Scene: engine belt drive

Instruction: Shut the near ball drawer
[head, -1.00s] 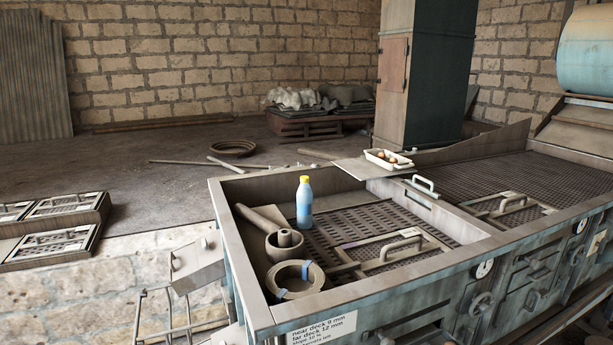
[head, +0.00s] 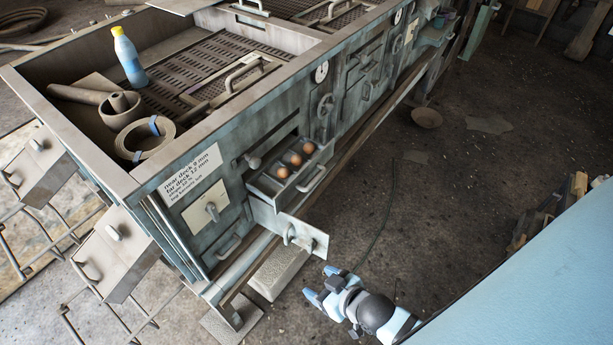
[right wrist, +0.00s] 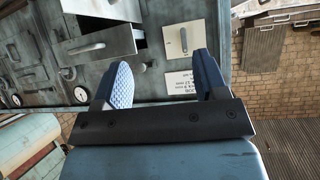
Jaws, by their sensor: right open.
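The near ball drawer (head: 266,184) stands pulled out from the side of the teal machine in the head view, with a few brown balls (head: 283,172) inside. A bar handle (head: 313,179) is on its front. My right gripper (head: 322,284) is open and empty, low in front of the machine and apart from the drawer. In the right wrist view, which is upside down, my open fingers (right wrist: 163,80) point toward the machine, and the drawer front (right wrist: 115,42) shows beyond them. My left gripper is not in view.
Below the drawer, a pale panel with a handle (head: 304,236) juts out. The floor right of the drawer is mostly clear.

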